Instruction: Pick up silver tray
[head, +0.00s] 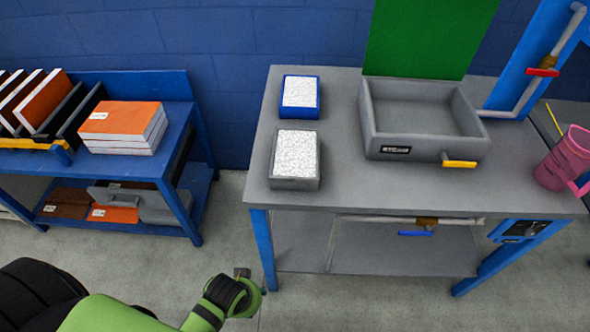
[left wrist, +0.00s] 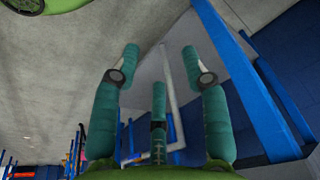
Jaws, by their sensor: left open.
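A grey, silver-looking tray (head: 295,184) filled with white granular material sits at the front left of the grey workbench. A similar blue-rimmed tray (head: 299,113) with the same white fill lies just behind it. My left arm comes in from the lower left, low in front of the bench's left leg; its gripper fingers are not clear there. In the left wrist view my left gripper (left wrist: 160,52) has its teal fingers spread apart with nothing between them. It is well apart from the trays, which do not show in that view. My right gripper is not in view.
A blue shelf (head: 190,130) with orange books (head: 115,120) stands left. Open floor lies between shelf and bench.

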